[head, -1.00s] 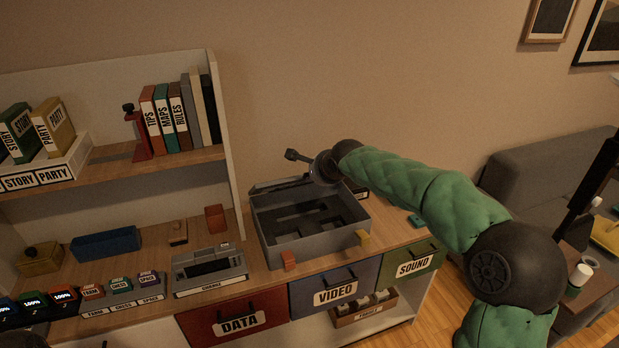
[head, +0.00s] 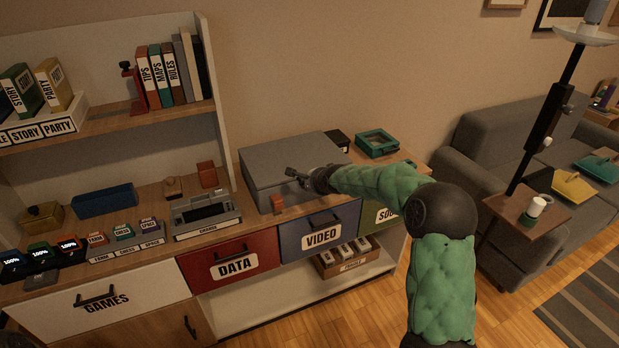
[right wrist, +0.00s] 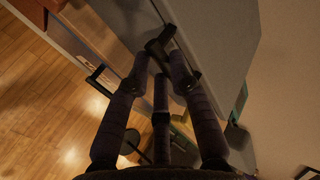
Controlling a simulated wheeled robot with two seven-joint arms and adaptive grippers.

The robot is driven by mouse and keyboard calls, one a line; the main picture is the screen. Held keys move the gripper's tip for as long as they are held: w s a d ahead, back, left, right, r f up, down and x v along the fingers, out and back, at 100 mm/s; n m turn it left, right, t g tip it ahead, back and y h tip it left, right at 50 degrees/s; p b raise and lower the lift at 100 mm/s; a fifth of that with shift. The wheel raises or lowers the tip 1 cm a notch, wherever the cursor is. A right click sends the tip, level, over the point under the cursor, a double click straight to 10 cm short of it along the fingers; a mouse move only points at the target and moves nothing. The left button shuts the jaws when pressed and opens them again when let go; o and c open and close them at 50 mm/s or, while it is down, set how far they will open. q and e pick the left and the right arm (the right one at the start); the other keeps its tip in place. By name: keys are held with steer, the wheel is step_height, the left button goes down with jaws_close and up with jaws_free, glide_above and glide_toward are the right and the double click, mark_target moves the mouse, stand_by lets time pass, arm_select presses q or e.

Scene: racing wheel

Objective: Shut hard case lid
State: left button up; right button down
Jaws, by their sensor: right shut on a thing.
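The grey hard case (head: 262,194) stands on the cabinet top in the head view. Its grey lid (head: 290,154) lies flat over it, and the inside is hidden. An orange latch (head: 277,204) shows at the case's front left; the yellow latch is hidden. My right gripper (head: 294,176) is at the lid's front edge. In the right wrist view its fingers (right wrist: 163,75) close around the black lid handle (right wrist: 160,42), beside the grey lid surface (right wrist: 210,50).
A grey console (head: 206,214) stands left of the case. A teal box (head: 377,144) and a small black box (head: 338,139) are behind right. Drawers (head: 320,237) lie below the front edge. A side table (head: 522,215) and grey sofa (head: 480,150) are at right.

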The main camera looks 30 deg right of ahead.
arm_select(q)
steer(key=shift+s+a+f, duration=0.1)
steer(key=shift+s+f, duration=0.1)
steer(key=shift+s, duration=0.3)
arm_select(e)
steer(key=shift+s+a+f+t, duration=0.1)
steer(key=shift+s+f+t, duration=0.05)
steer(key=shift+f, duration=0.45)
steer(key=shift+s+a+f+t, duration=0.1)
steer(key=shift+s+f+t, duration=0.1)
steer(key=shift+f, duration=0.4)
steer(key=shift+s+f+t, duration=0.1)
steer(key=shift+f+t, duration=0.05)
steer(key=shift+f, duration=0.45)
steer(key=c, duration=1.1)
jaws_free()
steer(key=shift+w+f, duration=0.1)
arm_select(q)
steer(key=shift+w, duration=0.2)
arm_select(e)
steer(key=shift+w+d+f, duration=0.1)
steer(key=shift+w+d, duration=0.05)
steer(key=v, duration=1.2)
steer(key=shift+d+r, duration=0.15)
steer(key=shift+r, duration=0.3)
